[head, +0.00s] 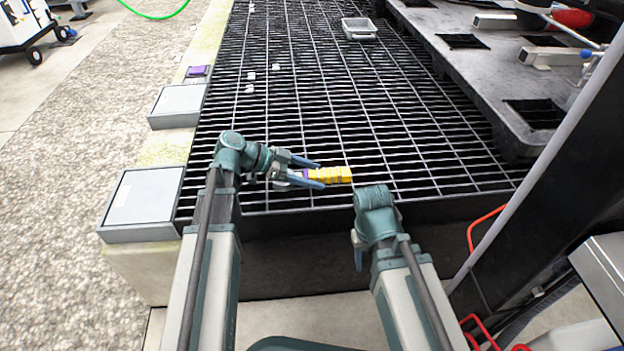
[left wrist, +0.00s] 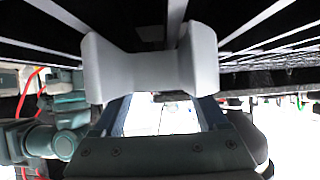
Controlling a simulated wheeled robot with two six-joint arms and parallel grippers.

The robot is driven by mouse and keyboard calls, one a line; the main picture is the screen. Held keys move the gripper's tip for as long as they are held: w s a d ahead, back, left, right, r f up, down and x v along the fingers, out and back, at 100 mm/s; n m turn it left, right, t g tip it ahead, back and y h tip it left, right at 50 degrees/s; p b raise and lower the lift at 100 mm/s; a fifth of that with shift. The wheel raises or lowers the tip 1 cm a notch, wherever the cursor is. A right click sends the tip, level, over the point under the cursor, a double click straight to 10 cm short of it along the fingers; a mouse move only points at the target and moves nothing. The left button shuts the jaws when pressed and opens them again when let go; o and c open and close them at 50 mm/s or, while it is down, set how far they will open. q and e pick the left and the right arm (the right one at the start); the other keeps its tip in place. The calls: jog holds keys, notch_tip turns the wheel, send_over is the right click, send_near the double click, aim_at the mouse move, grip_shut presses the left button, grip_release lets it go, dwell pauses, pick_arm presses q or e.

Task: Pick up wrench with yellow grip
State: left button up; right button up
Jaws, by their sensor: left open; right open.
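The wrench's yellow grip (head: 332,175) lies on the dark grating, just right of my left gripper. My left gripper (head: 312,174) is open, its two blue fingers reaching right toward the grip. A small pale and purple part shows between the fingers.
The grating (head: 300,120) is mostly bare, with several small white pieces at left and a grey tray (head: 359,28) at the back. Grey boxes (head: 143,197) line the left ledge. A dark slotted platform (head: 470,60) and a slanted post stand at right.

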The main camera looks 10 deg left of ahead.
pick_arm(q)
jog(key=shift+c, duration=0.3)
grip_shut()
